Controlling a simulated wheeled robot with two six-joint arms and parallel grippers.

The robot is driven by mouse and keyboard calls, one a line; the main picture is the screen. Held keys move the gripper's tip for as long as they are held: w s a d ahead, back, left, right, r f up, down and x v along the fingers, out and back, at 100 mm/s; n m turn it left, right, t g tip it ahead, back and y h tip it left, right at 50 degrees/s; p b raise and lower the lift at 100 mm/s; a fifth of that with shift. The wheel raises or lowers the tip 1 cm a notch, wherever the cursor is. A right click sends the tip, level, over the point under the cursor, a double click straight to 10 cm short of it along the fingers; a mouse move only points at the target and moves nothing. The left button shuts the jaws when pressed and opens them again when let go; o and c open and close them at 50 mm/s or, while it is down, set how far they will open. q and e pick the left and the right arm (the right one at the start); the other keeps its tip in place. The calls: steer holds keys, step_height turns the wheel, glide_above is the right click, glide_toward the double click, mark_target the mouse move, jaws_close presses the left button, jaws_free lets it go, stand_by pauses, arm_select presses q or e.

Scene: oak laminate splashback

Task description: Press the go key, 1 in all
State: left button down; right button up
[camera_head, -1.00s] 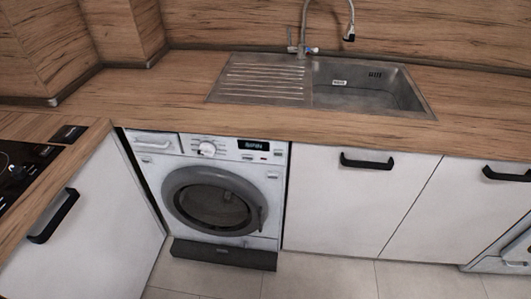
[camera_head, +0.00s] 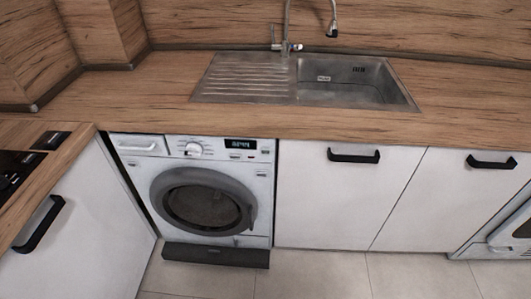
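A white washing machine (camera_head: 205,190) with a grey round door (camera_head: 203,202) stands under the oak worktop, left of centre. Its control panel has a round knob (camera_head: 193,150), a dark lit display (camera_head: 241,144) and small keys (camera_head: 248,156) below the display. The key labels are too small to read, so I cannot tell which is the go key. The machine's door looks shut. Neither of my grippers shows in the head view.
A steel sink (camera_head: 350,83) with a tap (camera_head: 285,40) is set in the worktop (camera_head: 120,95). White cupboards (camera_head: 325,200) with black handles stand to the right, and a hob (camera_head: 15,170) is at the left. The tiled floor (camera_head: 315,275) in front is clear.

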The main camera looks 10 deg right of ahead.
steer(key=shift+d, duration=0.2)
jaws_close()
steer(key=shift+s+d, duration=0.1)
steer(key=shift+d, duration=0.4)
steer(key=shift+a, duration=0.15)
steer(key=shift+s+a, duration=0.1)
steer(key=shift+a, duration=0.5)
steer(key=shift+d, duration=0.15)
